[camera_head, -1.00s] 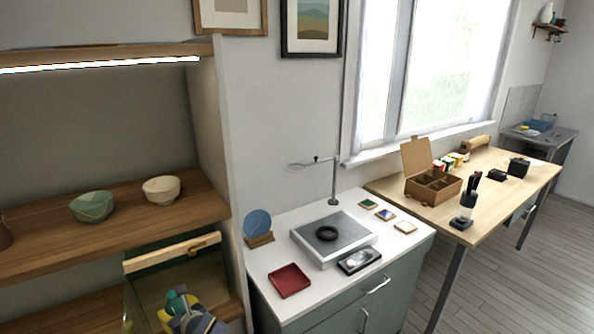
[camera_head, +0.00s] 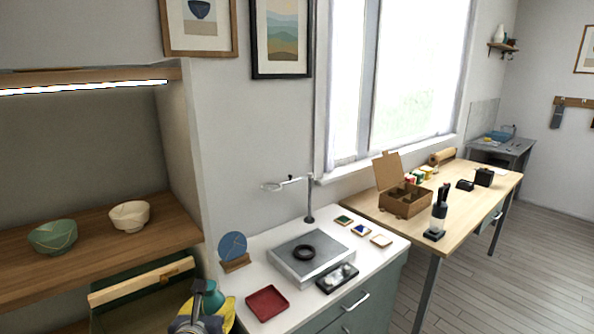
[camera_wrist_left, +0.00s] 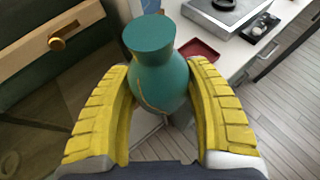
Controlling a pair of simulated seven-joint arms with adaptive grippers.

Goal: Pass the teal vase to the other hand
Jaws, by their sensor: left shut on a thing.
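The teal vase (camera_wrist_left: 160,80) has a rounded body, a narrower neck and a thin gold seam. My left gripper (camera_wrist_left: 163,100) is shut on its body, with one yellow finger on each side, and the flat round top faces the wrist camera. In the head view the vase (camera_head: 212,296) shows low in the picture, in my left gripper (camera_head: 205,312), in front of the cabinet and left of the white counter. The lower part of the vase is hidden. My right gripper is in neither view.
The white counter (camera_head: 230,290) bears a red tray (camera_head: 267,303), a grey platform (camera_head: 322,256) with a black ring (camera_head: 304,252), and a lamp-like stand (camera_head: 309,205). A wooden shelf (camera_head: 90,245) with two bowls is at left. A wooden table stands further right.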

